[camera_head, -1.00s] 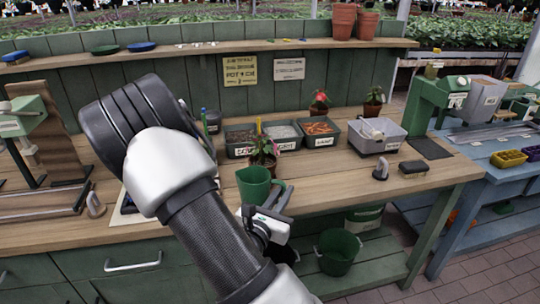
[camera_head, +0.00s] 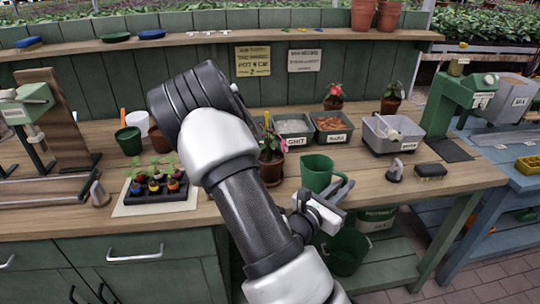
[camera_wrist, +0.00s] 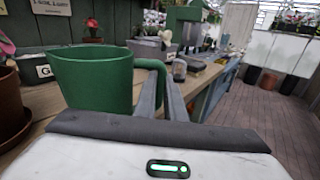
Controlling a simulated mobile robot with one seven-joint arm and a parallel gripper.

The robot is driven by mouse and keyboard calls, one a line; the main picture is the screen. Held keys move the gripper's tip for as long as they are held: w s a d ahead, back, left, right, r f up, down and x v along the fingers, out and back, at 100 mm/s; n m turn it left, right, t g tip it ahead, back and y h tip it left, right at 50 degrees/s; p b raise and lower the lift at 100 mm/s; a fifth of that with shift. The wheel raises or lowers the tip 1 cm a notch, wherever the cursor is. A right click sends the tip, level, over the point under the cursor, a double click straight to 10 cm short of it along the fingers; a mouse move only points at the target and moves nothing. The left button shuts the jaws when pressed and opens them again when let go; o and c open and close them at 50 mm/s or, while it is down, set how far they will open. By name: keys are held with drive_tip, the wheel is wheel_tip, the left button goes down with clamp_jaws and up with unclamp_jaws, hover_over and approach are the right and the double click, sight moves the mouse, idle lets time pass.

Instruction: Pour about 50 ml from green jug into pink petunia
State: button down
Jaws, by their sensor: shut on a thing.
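The green jug (camera_head: 316,173) is held upright by its handle in my gripper (camera_head: 338,190), near the bench's front edge. In the wrist view the jug (camera_wrist: 92,88) fills the left, with my gripper (camera_wrist: 160,97) shut on the handle at its right. Its contents are not visible. A plant with a pink flower (camera_head: 284,145) in a brown pot (camera_head: 271,171) stands just left of the jug, partly behind my arm. That pot (camera_wrist: 11,112) shows at the wrist view's left edge, apart from the jug.
Trays marked grit (camera_head: 291,140) and another (camera_head: 331,138) stand behind. A grey tub (camera_head: 392,150) is at right. Two small potted plants (camera_head: 334,98) (camera_head: 391,104) stand at the back. A seedling tray (camera_head: 155,204) is at left. A green bucket (camera_head: 344,268) is below.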

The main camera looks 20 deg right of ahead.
sight(333, 170)
drive_tip(key=shift+w+a+r+n+p, duration=0.15)
drive_tip(key=shift+w+r+n+p, duration=0.15)
drive_tip(key=shift+r+n+p, duration=0.3)
drive_tip(key=shift+w+a+r+n+p, duration=0.15)
drive_tip(key=shift+w+r+n+p, duration=0.1)
drive_tip(key=shift+r+n+p, duration=0.3)
drive_tip(key=w+a+r+n+t+h+p, duration=0.1)
drive_tip(key=w+a+r+n+p, duration=0.3)
drive_tip(key=r+n, duration=0.5)
drive_tip(key=shift+w+r+t+p, duration=0.4)
drive_tip(key=shift+w+p, duration=0.75)
drive_tip(key=shift+p, duration=0.3)
drive_tip(key=shift+w+a+r+n, duration=0.25)
drive_tip(key=shift+r+n, duration=0.2)
idle(1.0)
drive_tip(key=s+f+m+b, duration=0.1)
drive_tip(key=f, duration=0.1)
drive_tip(key=s+d+f+m+b, duration=0.1)
drive_tip(key=f+m, duration=0.1)
drive_tip(key=s+d+f+m+g+b, duration=0.1)
drive_tip(key=m, duration=0.1)
drive_tip(key=shift+s+d+f, duration=0.1)
drive_tip(key=shift+s+f, duration=0.05)
drive_tip(key=shift+f, duration=0.25)
drive_tip(key=shift+s+d+f+m+b, duration=0.5)
drive_tip(key=shift+s+f+m+b, duration=0.3)
drive_tip(key=shift+m, duration=0.3)
